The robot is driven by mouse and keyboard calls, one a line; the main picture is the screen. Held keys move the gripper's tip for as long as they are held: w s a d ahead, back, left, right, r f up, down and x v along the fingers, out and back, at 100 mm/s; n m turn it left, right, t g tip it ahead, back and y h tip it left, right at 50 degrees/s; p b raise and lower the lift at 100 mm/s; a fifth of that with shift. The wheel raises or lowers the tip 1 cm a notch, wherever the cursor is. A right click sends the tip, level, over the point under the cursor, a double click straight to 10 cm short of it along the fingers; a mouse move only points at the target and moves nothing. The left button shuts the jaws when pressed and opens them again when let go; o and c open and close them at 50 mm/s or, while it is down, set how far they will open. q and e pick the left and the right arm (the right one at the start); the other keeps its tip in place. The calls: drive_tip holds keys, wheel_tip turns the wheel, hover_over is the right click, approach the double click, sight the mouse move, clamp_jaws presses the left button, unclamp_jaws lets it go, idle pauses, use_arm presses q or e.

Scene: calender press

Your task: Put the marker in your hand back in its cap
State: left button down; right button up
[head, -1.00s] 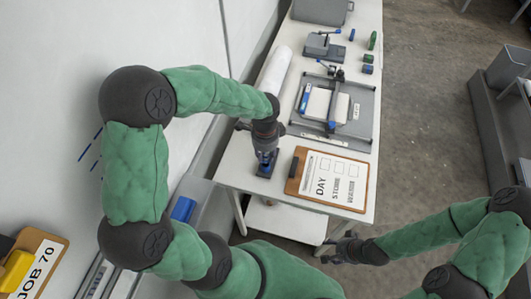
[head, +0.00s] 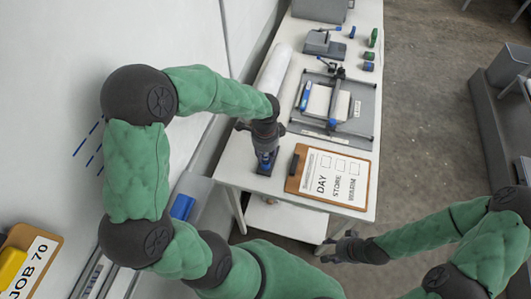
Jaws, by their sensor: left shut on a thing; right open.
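My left gripper (head: 266,152) points down over the near left corner of the white table (head: 235,165). It is shut on a slim thing, seemingly the marker; the fingers hide most of it. A bit of blue (head: 265,157) shows at the fingertips. Directly below is a small dark block with blue (head: 264,169) on the table, perhaps the cap's holder. I cannot tell whether the marker's tip is inside the cap or just above it. My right gripper (head: 343,248) is open and empty, low beyond the table's front edge.
A clipboard (head: 330,180) lies just right of the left gripper. Behind it are a grey press frame (head: 357,118), a white roll (head: 273,72) and small blue and green items (head: 373,38). A white wall panel (head: 60,80) with blue strokes stands left.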

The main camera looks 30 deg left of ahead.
use_arm(q)
drive_tip(key=shift+f+b, duration=0.45)
drive_tip(key=shift+f, duration=0.2)
drive_tip(key=c, duration=0.9)
unclamp_jaws()
wheel_tip(320, 180, up, 12)
